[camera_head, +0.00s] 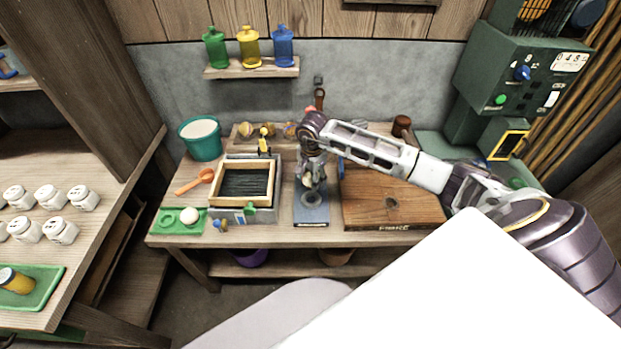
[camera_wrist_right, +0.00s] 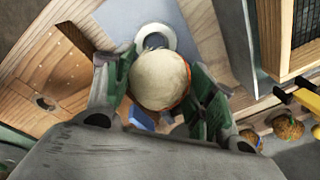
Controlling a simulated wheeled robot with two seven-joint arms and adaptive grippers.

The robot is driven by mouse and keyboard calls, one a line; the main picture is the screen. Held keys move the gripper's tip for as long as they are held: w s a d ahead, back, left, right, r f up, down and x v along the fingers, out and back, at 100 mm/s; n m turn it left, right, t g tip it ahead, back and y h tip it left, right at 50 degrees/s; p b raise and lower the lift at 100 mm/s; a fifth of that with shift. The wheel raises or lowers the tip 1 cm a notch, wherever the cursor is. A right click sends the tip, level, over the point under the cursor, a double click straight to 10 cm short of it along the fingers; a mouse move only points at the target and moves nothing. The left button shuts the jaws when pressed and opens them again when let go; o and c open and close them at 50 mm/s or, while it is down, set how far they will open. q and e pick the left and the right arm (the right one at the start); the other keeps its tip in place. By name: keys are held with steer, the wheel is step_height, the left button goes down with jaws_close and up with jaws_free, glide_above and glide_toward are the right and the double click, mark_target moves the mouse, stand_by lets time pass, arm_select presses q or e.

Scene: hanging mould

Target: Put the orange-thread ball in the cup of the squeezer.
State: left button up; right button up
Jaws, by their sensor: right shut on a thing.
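The orange-thread ball (camera_wrist_right: 160,80) is cream-coloured, with a line of orange along its right edge in the right wrist view. My right gripper (camera_wrist_right: 162,88) is shut on it, with a green-padded finger on either side. In the head view my right gripper (camera_head: 313,170) hangs over the squeezer (camera_head: 311,212), a blue-grey plate with a round ring-shaped cup. In the right wrist view the ring (camera_wrist_right: 155,38) lies beyond the ball, which covers its lower part. The ball appears apart from the cup; the exact height is unclear. My left gripper is not in view.
Left of the squeezer stands a wood-framed screen box (camera_head: 243,184). A green tray (camera_head: 166,222) bears another pale ball (camera_head: 189,215). A wooden board (camera_head: 390,208) lies to the right. Brownish balls (camera_wrist_right: 285,127) sit at the back. A teal bucket (camera_head: 203,143) stands back left.

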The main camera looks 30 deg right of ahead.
mark_target(311, 183)
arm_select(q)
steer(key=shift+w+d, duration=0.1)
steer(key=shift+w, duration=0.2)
arm_select(e)
steer(key=shift+n, duration=0.3)
steer(key=shift+w, duration=0.1)
steer(key=shift+f, duration=0.1)
steer(key=shift+f+b, duration=0.85)
steer(key=shift+f, duration=0.65)
steer(key=shift+f+b, duration=0.45)
steer(key=shift+f, duration=0.45)
steer(key=shift+f+b, duration=0.85)
steer(key=shift+f, duration=0.35)
steer(key=shift+f+b, duration=0.35)
steer(key=shift+b, duration=0.15)
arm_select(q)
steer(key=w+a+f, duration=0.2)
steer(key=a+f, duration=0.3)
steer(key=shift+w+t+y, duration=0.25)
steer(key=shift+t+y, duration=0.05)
arm_select(e)
steer(key=shift+f, duration=0.15)
